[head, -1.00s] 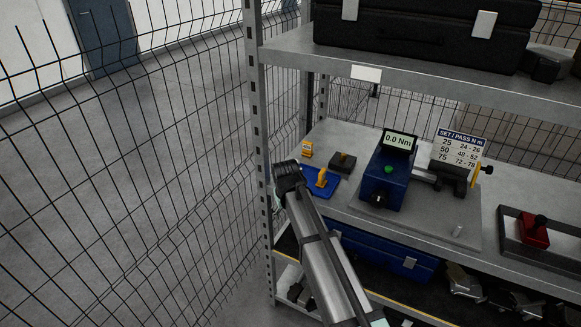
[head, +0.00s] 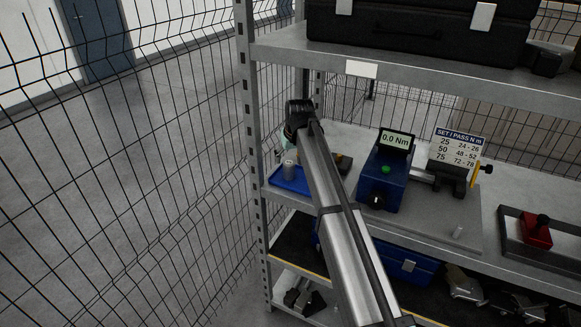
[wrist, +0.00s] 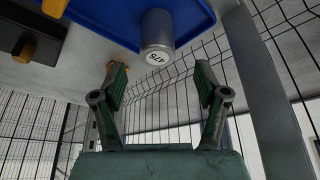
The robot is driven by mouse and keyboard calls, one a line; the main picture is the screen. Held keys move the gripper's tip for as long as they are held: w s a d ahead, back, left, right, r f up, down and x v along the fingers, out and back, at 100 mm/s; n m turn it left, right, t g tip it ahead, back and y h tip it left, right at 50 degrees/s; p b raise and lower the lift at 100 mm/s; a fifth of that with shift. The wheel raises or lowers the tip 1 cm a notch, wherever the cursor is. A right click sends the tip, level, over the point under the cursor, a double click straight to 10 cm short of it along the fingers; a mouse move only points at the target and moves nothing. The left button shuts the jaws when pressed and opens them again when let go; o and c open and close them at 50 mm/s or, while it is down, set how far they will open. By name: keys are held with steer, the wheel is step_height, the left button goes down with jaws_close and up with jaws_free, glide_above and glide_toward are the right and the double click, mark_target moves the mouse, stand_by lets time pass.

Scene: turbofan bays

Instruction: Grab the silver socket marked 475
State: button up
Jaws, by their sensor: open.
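The silver socket (wrist: 157,38) shows in the wrist view, its end face marked 475 towards the camera. It rests on the blue tray (wrist: 108,18), near the tray's edge. My gripper (wrist: 162,82) is open and empty, with one finger to each side below the socket in the picture. The socket lies just beyond the fingertips, apart from them. In the head view a grey socket (head: 289,166) shows on the blue tray (head: 288,181), left of my arm. My gripper is mostly hidden there behind my wrist.
A blue tester (head: 385,180) reading 0.0 Nm stands right of my arm on the same shelf. A rack post (head: 249,130) and wire fence are close on the left. An upper shelf (head: 420,75) hangs above. In the wrist view a black block (wrist: 30,38) sits beside the tray.

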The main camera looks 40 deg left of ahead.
mark_target(289, 162)
steer(key=shift+p+x, duration=1.6)
steer(key=shift+x, duration=2.15)
steer(key=shift+w, duration=0.15)
jaws_close()
